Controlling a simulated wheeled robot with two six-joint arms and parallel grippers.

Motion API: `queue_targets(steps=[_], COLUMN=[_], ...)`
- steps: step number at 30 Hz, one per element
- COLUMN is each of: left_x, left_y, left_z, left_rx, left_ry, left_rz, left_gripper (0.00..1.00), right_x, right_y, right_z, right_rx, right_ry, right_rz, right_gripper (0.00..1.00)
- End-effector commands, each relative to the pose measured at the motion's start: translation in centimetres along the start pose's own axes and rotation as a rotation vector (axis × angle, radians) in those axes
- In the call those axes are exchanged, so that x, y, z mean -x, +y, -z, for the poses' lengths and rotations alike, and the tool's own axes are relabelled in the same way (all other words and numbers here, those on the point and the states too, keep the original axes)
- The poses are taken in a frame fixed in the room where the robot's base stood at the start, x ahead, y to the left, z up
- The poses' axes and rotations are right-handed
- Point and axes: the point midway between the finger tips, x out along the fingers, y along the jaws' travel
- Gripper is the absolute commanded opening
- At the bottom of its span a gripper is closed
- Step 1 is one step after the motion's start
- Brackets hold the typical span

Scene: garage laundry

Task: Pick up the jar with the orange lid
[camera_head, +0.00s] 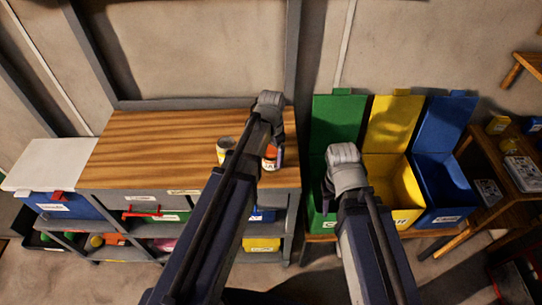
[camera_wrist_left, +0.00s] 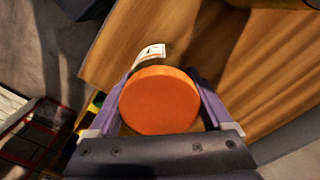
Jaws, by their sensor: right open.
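The jar with the orange lid (camera_head: 270,162) stands near the front right edge of the wooden worktop, partly hidden by my left arm. In the left wrist view its round orange lid (camera_wrist_left: 160,100) faces the camera, and part of a white label shows beyond it. My left gripper (camera_wrist_left: 160,88) has one purple finger on each side of the jar. I cannot tell whether the fingers press on it. My right gripper (camera_head: 347,165) is in front of the bins, away from the jar; its fingers are hidden.
Another can (camera_head: 225,150) stands just left of the jar on the worktop (camera_head: 150,150). Green (camera_head: 325,135), yellow (camera_head: 395,125) and blue (camera_head: 440,130) open bins stand to the right. Shelves with boxes lie under the worktop. Its left part is clear.

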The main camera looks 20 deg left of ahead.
Motion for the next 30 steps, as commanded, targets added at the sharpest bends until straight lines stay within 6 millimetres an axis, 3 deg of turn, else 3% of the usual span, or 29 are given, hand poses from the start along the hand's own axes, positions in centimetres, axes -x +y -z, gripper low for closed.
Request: queue_targets(steps=[2,17,25,30], left_x=[0.0,0.0,0.4,1.8], left_y=[0.0,0.0,0.0,0.0], left_z=[0.0,0.0,0.0,0.0], left_rx=[0.000,0.000,0.000,0.000], left_ry=[0.000,0.000,0.000,0.000], left_rz=[0.000,0.000,0.000,0.000], left_gripper=[0.64,0.09,0.09,0.09], right_x=[0.0,0.0,0.4,1.8], right_y=[0.0,0.0,0.0,0.2], right_z=[0.0,0.0,0.0,-0.1], right_rx=[0.000,0.000,0.000,0.000], right_ry=[0.000,0.000,0.000,0.000], right_rz=[0.000,0.000,0.000,0.000], right_gripper=[0.50,0.50,0.50,0.50])
